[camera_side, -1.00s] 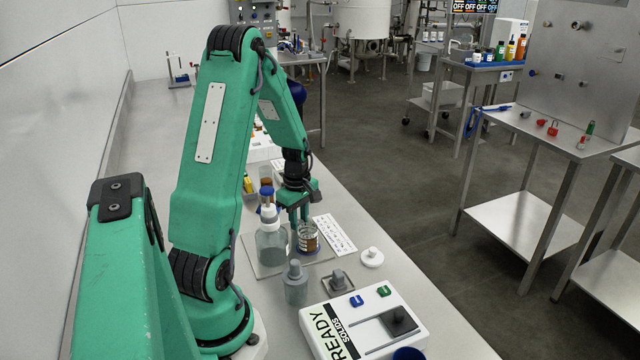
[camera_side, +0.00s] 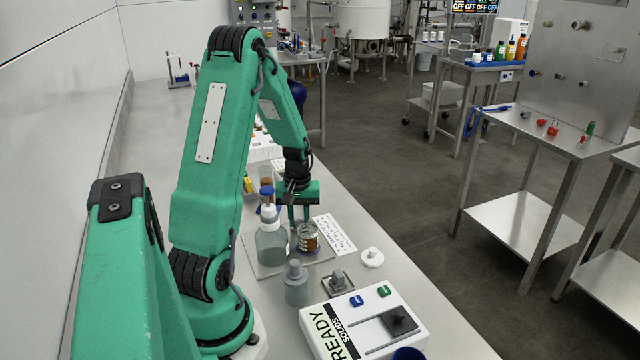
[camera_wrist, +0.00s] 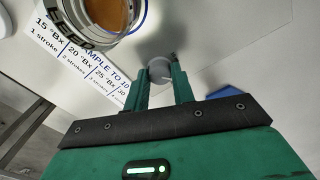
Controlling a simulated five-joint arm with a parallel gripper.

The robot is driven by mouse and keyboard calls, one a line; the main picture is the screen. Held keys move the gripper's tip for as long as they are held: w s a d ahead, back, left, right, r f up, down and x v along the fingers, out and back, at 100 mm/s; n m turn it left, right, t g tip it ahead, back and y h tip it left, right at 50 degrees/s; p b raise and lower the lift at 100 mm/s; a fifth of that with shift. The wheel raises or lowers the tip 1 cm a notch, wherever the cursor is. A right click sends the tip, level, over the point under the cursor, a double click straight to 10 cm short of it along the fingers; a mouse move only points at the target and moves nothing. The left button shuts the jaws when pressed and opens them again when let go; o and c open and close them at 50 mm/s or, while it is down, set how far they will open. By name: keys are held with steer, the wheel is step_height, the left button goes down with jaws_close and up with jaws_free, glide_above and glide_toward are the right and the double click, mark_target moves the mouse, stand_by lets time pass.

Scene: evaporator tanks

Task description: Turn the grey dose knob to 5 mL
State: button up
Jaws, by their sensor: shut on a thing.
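The grey dose knob (camera_wrist: 158,66) is a small round knob with a thin pale line on its face, seen in the wrist view. My gripper (camera_wrist: 161,76) is shut on it, with one green finger on each side. No dose numbers are readable around it. In the side view my gripper (camera_side: 298,221) points down beside the white-topped clear bottle (camera_side: 272,242) and a glass jar of brown liquid (camera_side: 308,240). The knob cannot be made out there. The jar (camera_wrist: 108,12) also shows at the upper left of the wrist view.
A printed stroke card (camera_side: 336,236) lies right of the jar. A grey bottle (camera_side: 296,284), a grey square-based piece (camera_side: 337,283) and a white round piece (camera_side: 372,257) stand nearer. A white READY box (camera_side: 365,322) fills the front.

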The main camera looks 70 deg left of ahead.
mark_target(298, 222)
steer(key=m, duration=0.5)
steer(key=shift+s+a, duration=0.1)
steer(key=shift+s, duration=0.1)
stand_by(0.4)
steer(key=o, duration=1)
steer(key=shift+w+r, duration=0.1)
steer(key=shift+w, duration=0.05)
steer(key=shift+r, duration=3.8)
